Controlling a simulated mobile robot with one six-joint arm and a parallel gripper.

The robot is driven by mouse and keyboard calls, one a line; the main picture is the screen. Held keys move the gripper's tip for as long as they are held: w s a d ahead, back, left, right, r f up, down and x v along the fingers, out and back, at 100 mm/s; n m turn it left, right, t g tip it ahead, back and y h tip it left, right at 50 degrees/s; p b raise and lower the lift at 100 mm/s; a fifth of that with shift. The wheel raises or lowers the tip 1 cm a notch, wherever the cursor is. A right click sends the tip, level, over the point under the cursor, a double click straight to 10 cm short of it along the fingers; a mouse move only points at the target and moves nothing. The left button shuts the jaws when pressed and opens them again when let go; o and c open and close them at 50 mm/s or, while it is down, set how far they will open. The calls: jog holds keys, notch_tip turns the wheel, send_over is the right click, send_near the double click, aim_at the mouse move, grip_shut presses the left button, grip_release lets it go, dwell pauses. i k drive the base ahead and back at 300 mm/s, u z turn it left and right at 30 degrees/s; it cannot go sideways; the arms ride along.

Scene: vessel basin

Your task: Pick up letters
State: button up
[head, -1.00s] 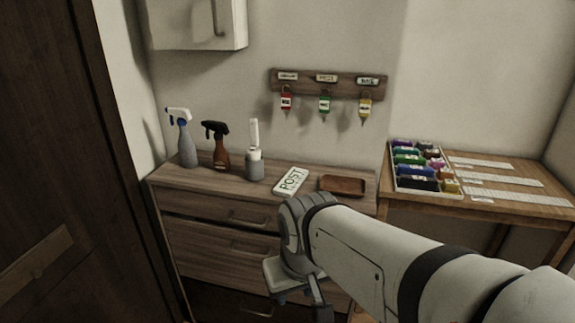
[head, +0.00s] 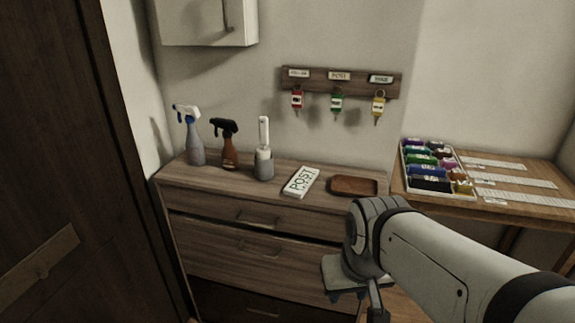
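I see no loose letters that I can make out. A white flat item marked POST (head: 301,182) lies on top of the wooden dresser (head: 200,225), left of a small empty-looking brown tray (head: 354,186). My gripper (head: 352,294) hangs at the end of the arm in front of the dresser's right side, below the level of its top and apart from the POST item. Its fingertips are small and partly hidden, so I cannot tell whether it is open or shut.
Two spray bottles (head: 188,135) and a white-handled brush in a grey holder (head: 263,150) stand on the dresser. Key tags hang from a wall rack (head: 340,82). A side table (head: 520,203) at right holds a tray of coloured items (head: 436,168). A dark door (head: 70,160) is at left.

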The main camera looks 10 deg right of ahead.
aim_at(299, 184)
jog(key=u, duration=0.25)
jog(key=i, duration=1.15)
jog(key=z, duration=0.35)
